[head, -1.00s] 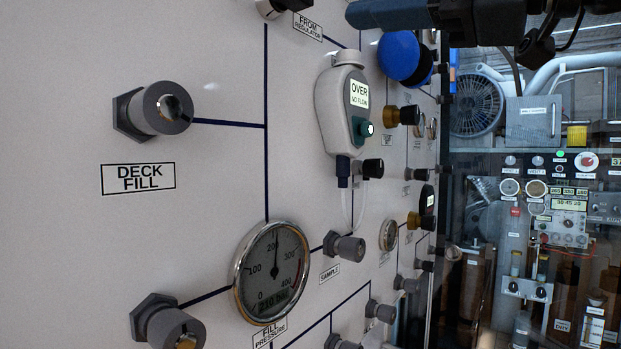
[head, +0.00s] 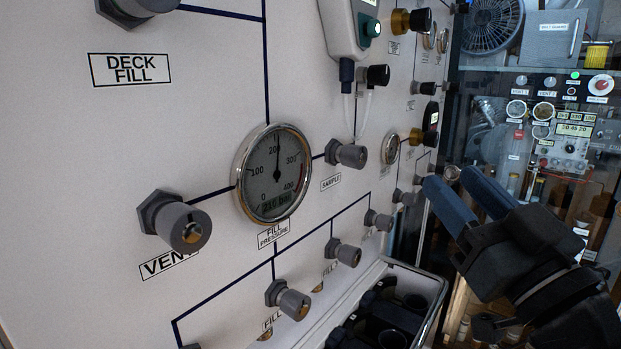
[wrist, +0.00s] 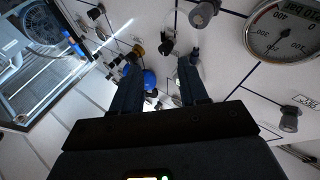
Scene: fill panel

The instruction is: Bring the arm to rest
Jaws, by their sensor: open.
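My gripper (head: 466,196) is at the right of the head view, in front of the fill panel (head: 60,200). Its two dark blue fingers are apart, with nothing seen between them. In the wrist view the two fingers (wrist: 156,92) reach up toward the panel with a gap between them. A blue round thing (wrist: 149,78) shows beyond the gap. I cannot tell the exact distance from the fingers to the panel.
The panel carries a fill pressure gauge (head: 273,173), a vent knob (head: 180,222), a sample fitting (head: 346,154) and a hanging grey detector (head: 350,25). An open bin with dark cylinders (head: 436,290) stands below. Equipment shelves (head: 560,130) stand behind at right.

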